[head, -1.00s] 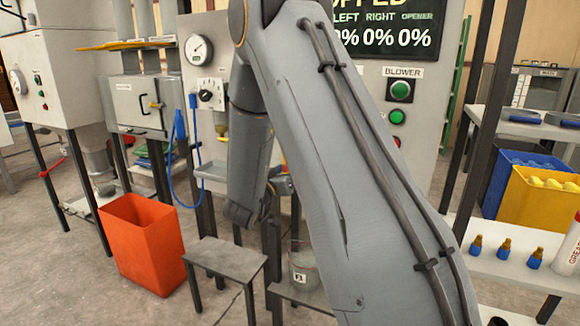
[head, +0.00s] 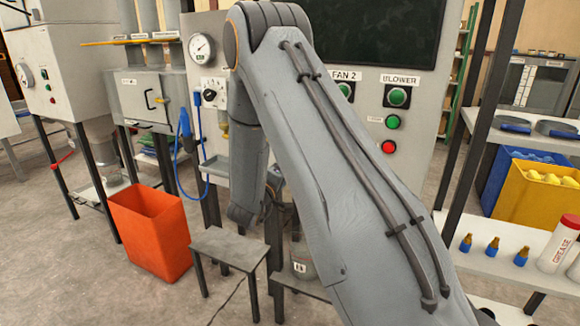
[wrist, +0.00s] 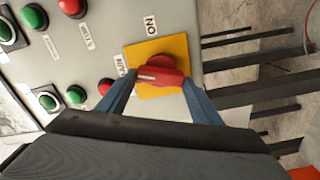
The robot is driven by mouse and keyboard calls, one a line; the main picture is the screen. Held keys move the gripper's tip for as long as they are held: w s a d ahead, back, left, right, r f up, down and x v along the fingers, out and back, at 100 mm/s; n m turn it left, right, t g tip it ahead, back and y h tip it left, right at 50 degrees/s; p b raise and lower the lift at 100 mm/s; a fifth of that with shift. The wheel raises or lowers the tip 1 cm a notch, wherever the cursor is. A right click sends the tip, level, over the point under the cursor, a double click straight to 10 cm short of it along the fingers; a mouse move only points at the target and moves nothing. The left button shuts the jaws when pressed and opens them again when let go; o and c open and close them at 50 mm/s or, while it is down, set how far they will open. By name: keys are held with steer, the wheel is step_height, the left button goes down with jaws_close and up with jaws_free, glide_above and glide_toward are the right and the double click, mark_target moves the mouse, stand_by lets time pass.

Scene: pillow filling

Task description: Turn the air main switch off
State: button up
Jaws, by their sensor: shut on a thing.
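In the wrist view, the air main switch is a red rotary knob (wrist: 160,68) on a square yellow plate (wrist: 152,50). An ON label (wrist: 150,25) sits beside the plate's upper edge. Another label at the plate's left edge is partly hidden and hard to read. The knob's pale pointer stripe faces left in this view, away from the ON label. My gripper (wrist: 160,77) has its blue fingers on either side of the knob and is shut on it. In the head view my arm hides both the gripper and the switch.
The control panel carries green buttons (head: 397,97) and a red button (head: 389,147) under a dark display (head: 385,30). An orange bin (head: 150,232) and a low grey stool (head: 229,250) stand left of my arm. A shelf with small bottles (head: 492,247) stands right.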

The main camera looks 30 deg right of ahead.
steer(key=shift+f+n+p, duration=0.1)
steer(key=shift+n+p, duration=0.7)
steer(key=shift+n, duration=1.3)
steer(key=o, duration=1.1)
steer(key=shift+c, duration=0.2)
steer(key=b+v, duration=0.2)
steer(key=v, duration=0.5)
steer(key=shift+s+a, duration=0.2)
steer(key=shift+a, duration=0.15)
